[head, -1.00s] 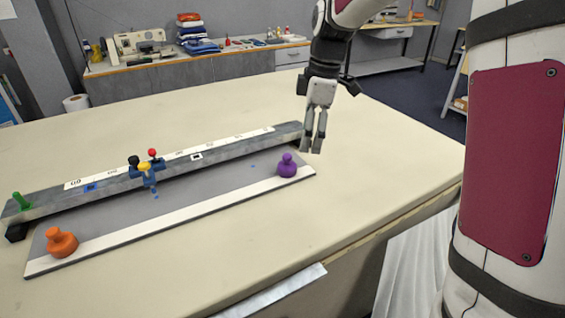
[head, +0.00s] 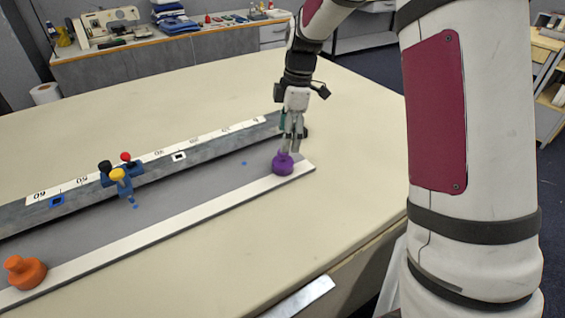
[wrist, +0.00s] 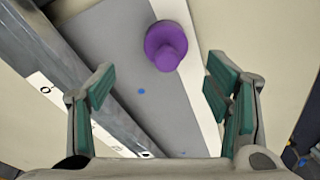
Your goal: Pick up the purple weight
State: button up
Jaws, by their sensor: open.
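The purple weight (head: 283,164) stands upright near the right end of the grey board (head: 215,180), close to its white front strip. It has a round base and a narrower knob on top. My gripper (head: 291,150) is just above and behind the weight in the head view, with its fingers pointing down and partly overlapping the knob. In the wrist view, the weight (wrist: 166,46) lies ahead of the open fingers (wrist: 158,88), roughly midway between them and beyond their tips. Nothing is held.
An orange weight (head: 24,272) stands at the board's left end. A long grey rail (head: 75,196) with a number scale runs behind the board and carries a slider with yellow, red and black knobs (head: 119,174). Cloth table is clear at right (head: 350,160).

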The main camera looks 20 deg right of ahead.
aim_at(283, 158)
jog(key=shift+a+f, duration=0.2)
jog(key=shift+f, duration=1.05)
jog(key=f, duration=0.4)
jog(key=shift+s+a+p, duration=0.3)
jog(key=shift+s+a, duration=0.05)
jog(key=shift+s, duration=0.05)
jog(key=shift+f, duration=0.55)
jog(key=shift+w+a, duration=0.1)
grip_shut()
